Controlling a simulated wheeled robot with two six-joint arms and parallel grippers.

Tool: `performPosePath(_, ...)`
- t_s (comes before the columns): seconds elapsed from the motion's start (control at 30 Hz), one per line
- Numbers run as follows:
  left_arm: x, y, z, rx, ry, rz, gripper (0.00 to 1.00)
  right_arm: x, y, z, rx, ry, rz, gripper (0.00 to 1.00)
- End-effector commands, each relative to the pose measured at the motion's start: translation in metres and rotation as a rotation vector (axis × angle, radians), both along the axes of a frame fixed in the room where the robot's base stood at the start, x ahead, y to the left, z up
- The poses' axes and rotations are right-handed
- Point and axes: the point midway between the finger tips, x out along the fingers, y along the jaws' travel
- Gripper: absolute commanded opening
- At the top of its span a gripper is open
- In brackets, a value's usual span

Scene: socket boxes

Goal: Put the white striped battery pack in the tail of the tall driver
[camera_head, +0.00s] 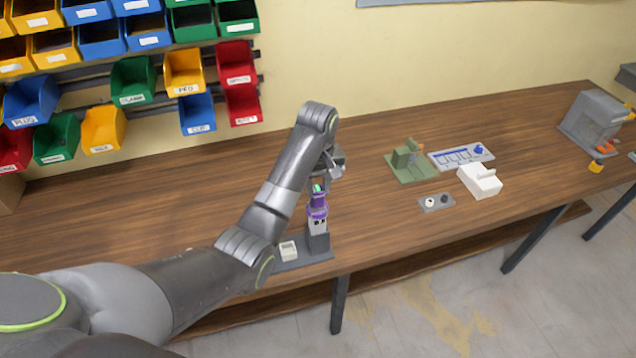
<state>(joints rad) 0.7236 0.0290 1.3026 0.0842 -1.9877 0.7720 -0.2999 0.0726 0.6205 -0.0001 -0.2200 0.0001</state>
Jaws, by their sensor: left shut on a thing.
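My left gripper (325,177) is over the front of the bench, pointing down and shut on a small piece with a green part, right above an upright purple body (318,207). The purple body stands in a dark grey block (318,238) and may be the tall driver; I cannot tell for sure. The gripper partly hides the held piece, and no stripes can be made out. A small white box-like item (288,250) sits left of the block on a grey base plate. My right gripper is not in view.
Farther right on the bench (380,225) are a green fixture (405,160), a grey-blue tray (462,156), a white block (480,181), a small grey plate (436,202) and a grey machine (595,122). Coloured bins (133,82) hang on the wall. The bench middle is clear.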

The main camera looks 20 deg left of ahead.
Motion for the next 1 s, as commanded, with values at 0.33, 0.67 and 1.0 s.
performPosePath(0.33,0.001,0.002,-0.002,0.0,0.0,0.0,0.09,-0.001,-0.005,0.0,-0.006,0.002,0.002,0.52)
performPosePath(0.67,0.001,0.001,-0.004,0.0,0.0,0.0,0.09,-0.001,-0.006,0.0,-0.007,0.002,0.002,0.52)
performPosePath(1.0,0.0,0.0,-0.017,0.0,0.0,0.0,0.09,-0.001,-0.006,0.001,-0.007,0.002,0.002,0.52)
